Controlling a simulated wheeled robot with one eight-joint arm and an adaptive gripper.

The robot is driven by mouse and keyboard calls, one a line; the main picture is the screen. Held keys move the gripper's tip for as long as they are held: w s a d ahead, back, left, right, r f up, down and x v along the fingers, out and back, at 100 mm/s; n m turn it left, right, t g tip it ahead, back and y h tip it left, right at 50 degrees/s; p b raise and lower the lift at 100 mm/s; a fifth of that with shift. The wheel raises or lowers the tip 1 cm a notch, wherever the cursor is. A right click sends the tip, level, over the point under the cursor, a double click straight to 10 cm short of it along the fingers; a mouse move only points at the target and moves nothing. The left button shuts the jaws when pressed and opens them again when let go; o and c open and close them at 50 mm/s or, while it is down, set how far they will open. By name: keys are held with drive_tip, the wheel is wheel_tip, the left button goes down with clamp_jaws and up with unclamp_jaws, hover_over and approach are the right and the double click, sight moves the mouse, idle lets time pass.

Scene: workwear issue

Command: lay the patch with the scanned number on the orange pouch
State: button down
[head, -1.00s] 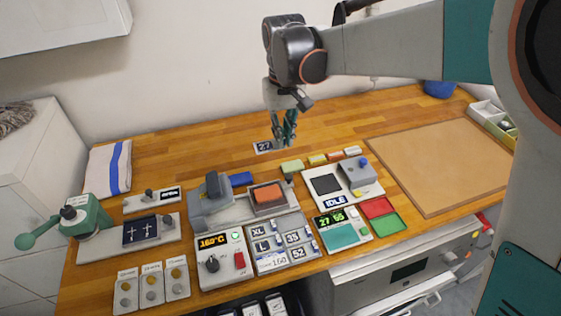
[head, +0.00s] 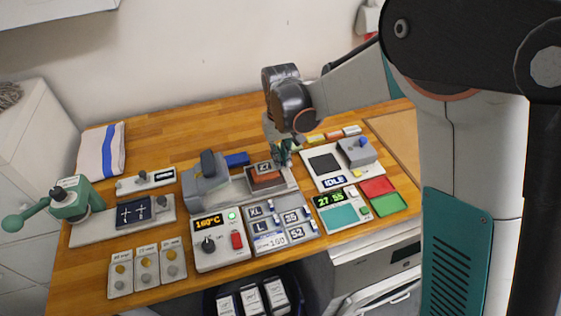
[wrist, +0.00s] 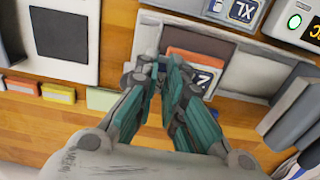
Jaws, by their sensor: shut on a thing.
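The orange pouch (head: 262,185) lies flat in the grey holder beside the heat press; it also shows in the wrist view (wrist: 205,42). My gripper (head: 284,156) is over the pouch's back edge, fingers down, shut on a dark patch with white digits (head: 264,167). In the wrist view the fingers (wrist: 172,66) partly hide the patch (wrist: 204,76). The patch is at the pouch's back part; I cannot tell whether it touches the pouch. The scanner display (head: 328,199) reads 27 55 in green. The patch's number seems to be 27, but is small and partly covered.
The heat press (head: 205,190) stands left of the pouch, with a 160°C control box (head: 217,243) in front. Size patches lie in a grey rack (head: 280,228). Several coloured bars lie behind.

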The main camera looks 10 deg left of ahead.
drive_tip(key=shift+f, duration=0.95)
drive_tip(key=shift+f+b, duration=0.2)
drive_tip(key=shift+b, duration=0.1)
drive_tip(key=c, duration=1.7)
unclamp_jaws()
wheel_tip(320, 180, up, 12)
drive_tip(key=p, duration=0.3)
drive_tip(key=shift+r, duration=0.2)
drive_tip(key=shift+w, duration=0.1)
